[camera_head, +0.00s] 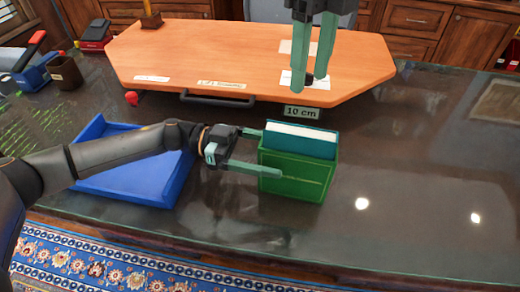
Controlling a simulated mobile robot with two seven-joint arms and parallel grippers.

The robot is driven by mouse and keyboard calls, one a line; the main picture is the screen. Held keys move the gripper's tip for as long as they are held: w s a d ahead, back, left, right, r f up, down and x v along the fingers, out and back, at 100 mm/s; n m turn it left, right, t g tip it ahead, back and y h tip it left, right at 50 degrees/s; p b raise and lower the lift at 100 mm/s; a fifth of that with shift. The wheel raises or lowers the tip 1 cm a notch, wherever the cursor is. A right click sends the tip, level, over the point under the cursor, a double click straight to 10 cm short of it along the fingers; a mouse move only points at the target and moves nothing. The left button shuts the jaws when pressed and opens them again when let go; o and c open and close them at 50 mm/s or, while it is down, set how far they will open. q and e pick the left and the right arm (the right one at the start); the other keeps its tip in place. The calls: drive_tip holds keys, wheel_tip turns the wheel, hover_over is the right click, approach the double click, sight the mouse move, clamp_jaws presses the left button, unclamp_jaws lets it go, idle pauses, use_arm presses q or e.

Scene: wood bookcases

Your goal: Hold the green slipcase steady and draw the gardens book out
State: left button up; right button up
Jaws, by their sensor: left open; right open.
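The green slipcase (292,180) stands upright on the dark glossy table, right of the middle. The gardens book (298,143), teal with white page edges, sits in it and sticks out above the top rim. My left gripper (267,152) is open at the slipcase's left end, its lower finger overlapping the front face in the picture and its upper finger near the back left corner. I cannot tell whether the fingers touch it. My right gripper (309,84) is open and empty, pointing down above the orange board, behind the book in the picture.
A blue tray (120,190) lies left of the slipcase, partly behind my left arm. An orange board (200,50) with paper labels and a black handle is behind. A "10 cm" label (302,112) lies near its edge. The table is clear to the right.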

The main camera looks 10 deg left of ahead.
sight(297, 160)
use_arm(q)
drive_tip(key=d, duration=0.5)
drive_tip(key=shift+s, duration=0.2)
clamp_jaws()
use_arm(e)
drive_tip(key=shift+o, duration=1.6)
drive_tip(key=shift+s+f+n, duration=0.1)
drive_tip(key=shift+f+n, duration=0.05)
drive_tip(key=shift+n, duration=0.35)
wheel_tip(297, 160, down, 13)
drive_tip(key=n, duration=0.5)
